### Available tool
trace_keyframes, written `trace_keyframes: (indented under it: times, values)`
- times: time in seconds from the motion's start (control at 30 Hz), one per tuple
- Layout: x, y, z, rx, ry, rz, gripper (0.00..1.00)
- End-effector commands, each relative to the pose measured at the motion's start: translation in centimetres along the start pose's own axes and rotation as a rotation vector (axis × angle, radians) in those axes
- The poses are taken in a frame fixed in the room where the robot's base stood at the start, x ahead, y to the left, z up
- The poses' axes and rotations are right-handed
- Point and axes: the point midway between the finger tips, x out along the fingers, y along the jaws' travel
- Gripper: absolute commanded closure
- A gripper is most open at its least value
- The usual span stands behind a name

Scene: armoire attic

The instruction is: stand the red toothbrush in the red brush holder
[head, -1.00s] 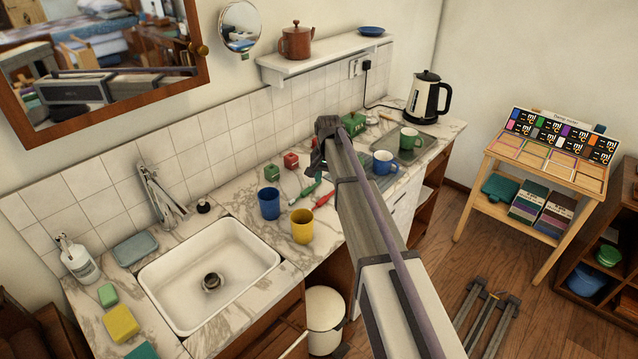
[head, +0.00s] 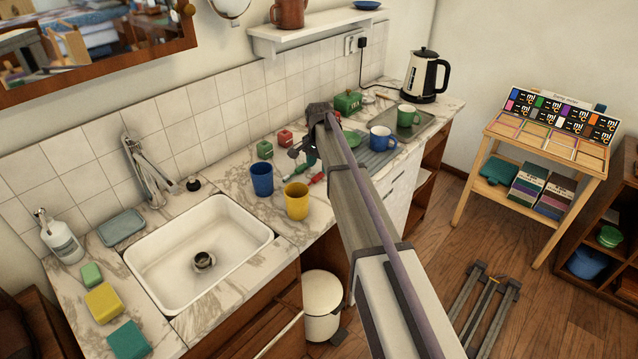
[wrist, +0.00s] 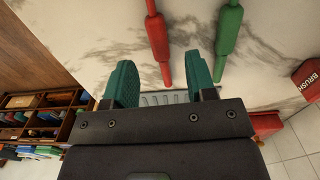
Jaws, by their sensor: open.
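The red toothbrush (head: 318,177) lies on the marble counter behind the yellow cup. In the wrist view its red handle (wrist: 158,36) points down toward the gap between my fingers. My gripper (wrist: 161,82) is open and empty, its teal fingers apart on either side of the line of the handle. In the head view my gripper (head: 304,150) hangs over the counter, and its fingertips are hard to make out. The red brush holder (head: 285,138) stands near the tiled wall; a red block lettered BRUSH (wrist: 308,78) shows at the wrist view's right edge.
A green toothbrush (wrist: 228,38) lies close beside the red one. A green holder (head: 264,149) stands left of the red holder. Blue (head: 262,179) and yellow (head: 296,201) cups stand near the sink (head: 150,262). A blue mug (head: 382,139) stands right of my arm.

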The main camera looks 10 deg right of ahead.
Motion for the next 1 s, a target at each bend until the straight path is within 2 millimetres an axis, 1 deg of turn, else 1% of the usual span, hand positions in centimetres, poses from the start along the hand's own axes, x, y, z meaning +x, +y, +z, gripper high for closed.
trace_keyframes:
  times: [0.03, 0.1, 0.13, 0.2, 0.37, 0.47, 0.9, 1.0]
  values:
    - [2.2, 0.1, 0.2, 0.0, 0.0, 0.0, 0.49]
    - [3.5, 0.1, 0.2, 0.0, 0.0, 0.0, 0.49]
    - [3.8, 0.1, 0.2, 0.0, 0.0, 0.0, 0.49]
    - [4.0, 0.1, 0.2, 0.0, 0.0, 0.0, 0.49]
    - [3.5, 0.1, 0.2, 0.0, 0.0, 0.0, 0.49]
    - [3.5, 0.1, 0.2, 0.0, 0.0, 0.0, 0.57]
    - [3.5, 0.1, 0.2, 0.0, 0.0, 0.0, 0.99]
    - [3.5, 0.1, 0.2, 0.0, 0.0, 0.0, 1.0]
